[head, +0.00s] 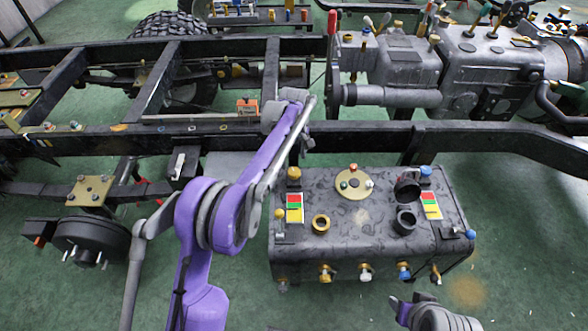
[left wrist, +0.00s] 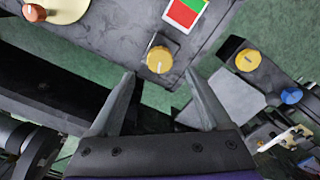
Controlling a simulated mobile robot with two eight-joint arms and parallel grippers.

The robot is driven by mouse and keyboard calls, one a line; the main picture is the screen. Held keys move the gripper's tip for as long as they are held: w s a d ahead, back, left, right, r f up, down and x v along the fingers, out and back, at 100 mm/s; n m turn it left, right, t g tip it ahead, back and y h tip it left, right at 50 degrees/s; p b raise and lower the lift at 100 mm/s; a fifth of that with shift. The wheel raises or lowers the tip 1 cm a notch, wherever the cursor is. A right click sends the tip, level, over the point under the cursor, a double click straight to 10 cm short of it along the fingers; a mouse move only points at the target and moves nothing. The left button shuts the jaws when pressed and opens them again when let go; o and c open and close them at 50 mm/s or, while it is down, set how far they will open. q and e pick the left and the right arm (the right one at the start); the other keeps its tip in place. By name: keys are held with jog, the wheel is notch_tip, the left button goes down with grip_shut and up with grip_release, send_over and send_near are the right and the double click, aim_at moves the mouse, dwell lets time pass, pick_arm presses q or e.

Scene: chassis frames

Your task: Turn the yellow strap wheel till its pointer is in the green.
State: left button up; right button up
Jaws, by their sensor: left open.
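The yellow strap wheel (head: 293,173) is at the far left corner of the dark tank (head: 340,250), beside a red, green and yellow label (head: 294,207). In the left wrist view the wheel (left wrist: 160,60) shows as a round yellow knob on a dark block near the label (left wrist: 185,12). I cannot make out which colour its pointer is on. My left gripper (head: 294,140) is over that corner, its fingertips partly hidden. In the left wrist view the left gripper (left wrist: 160,78) is open and empty, fingers spread either side of the wheel in the picture.
A blue wheel (head: 426,171), a second label (head: 431,205), a round cream plate (head: 355,184) and an open black filler neck (head: 405,221) are on the tank. A dark frame rail (head: 350,136) runs close behind it. Green floor (head: 530,260) is clear at right.

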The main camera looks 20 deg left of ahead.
aim_at(294, 171)
pick_arm(q)
notch_tip(294, 171, down, 6)
jog(key=shift+r, duration=0.1)
grip_shut()
dwell(0.5)
